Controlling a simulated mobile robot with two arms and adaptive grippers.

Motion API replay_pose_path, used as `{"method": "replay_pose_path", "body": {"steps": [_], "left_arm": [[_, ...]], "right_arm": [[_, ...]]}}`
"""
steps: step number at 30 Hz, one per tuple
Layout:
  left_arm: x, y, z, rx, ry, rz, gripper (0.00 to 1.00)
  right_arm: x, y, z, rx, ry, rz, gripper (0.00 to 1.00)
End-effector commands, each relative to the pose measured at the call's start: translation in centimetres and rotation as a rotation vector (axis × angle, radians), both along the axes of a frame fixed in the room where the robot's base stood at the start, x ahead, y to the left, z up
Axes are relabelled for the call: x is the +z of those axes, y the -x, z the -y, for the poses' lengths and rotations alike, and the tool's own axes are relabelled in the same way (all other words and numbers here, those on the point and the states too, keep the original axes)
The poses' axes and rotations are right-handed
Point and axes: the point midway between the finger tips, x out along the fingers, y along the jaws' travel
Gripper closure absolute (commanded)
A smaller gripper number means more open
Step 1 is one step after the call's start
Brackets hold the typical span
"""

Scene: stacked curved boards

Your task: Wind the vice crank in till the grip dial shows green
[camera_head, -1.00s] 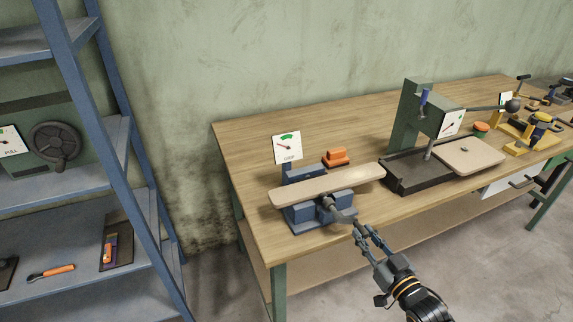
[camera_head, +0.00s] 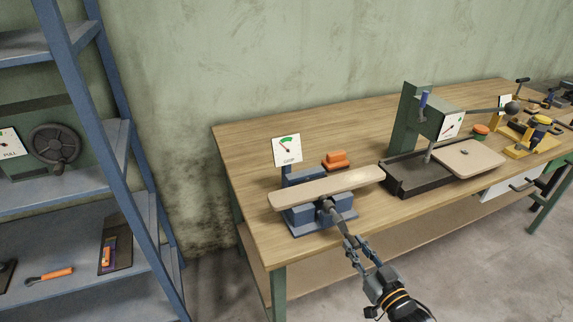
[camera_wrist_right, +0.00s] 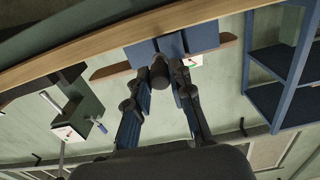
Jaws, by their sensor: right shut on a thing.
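The blue vice (camera_head: 305,215) sits at the bench's front left corner, with a pale curved board (camera_head: 325,187) lying across it. The white grip dial (camera_head: 287,150) stands behind it; its dark needle tilts up and left, near the green patch at the top, and I cannot tell that it touches green. The dark vice crank (camera_head: 328,206) is at the vice's front. My right gripper (camera_head: 354,244) is shut on the crank's handle, below and right of the hub. In the right wrist view the fingers (camera_wrist_right: 161,95) close around its dark end (camera_wrist_right: 160,73). My left gripper is not in view.
An orange block (camera_head: 335,159) lies behind the board. A green press (camera_head: 420,125) with a dark tray (camera_head: 400,184) stands to the right, and yellow clamps (camera_head: 530,140) beyond. A blue shelf rack (camera_head: 115,150) is at the left. The floor in front is free.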

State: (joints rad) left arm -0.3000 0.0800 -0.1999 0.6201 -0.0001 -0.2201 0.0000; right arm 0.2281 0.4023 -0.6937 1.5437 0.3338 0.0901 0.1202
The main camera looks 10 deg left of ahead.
Motion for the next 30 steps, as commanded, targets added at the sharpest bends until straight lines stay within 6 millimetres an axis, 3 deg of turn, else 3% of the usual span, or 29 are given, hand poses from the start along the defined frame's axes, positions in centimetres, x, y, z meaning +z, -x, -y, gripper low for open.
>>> {"method": "replay_pose_path", "body": {"steps": [4, 5, 8, 19, 30], "left_arm": [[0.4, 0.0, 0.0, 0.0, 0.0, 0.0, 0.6], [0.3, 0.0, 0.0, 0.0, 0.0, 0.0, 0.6], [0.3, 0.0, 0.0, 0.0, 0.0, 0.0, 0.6], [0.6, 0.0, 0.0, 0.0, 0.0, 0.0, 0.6], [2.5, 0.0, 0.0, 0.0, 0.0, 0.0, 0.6]], "right_arm": [[-0.7, 0.8, -0.8, -0.001, 0.005, -0.009, 1.0], [-0.7, 0.8, -0.8, -0.001, 0.006, -0.008, 0.76], [-0.7, 0.7, -0.8, -0.001, 0.005, -0.007, 0.56], [-0.3, 1.0, -0.6, 0.0, 0.002, -0.003, 0.55], [-0.2, 3.9, 1.6, -0.001, 0.003, -0.004, 0.55]]}}
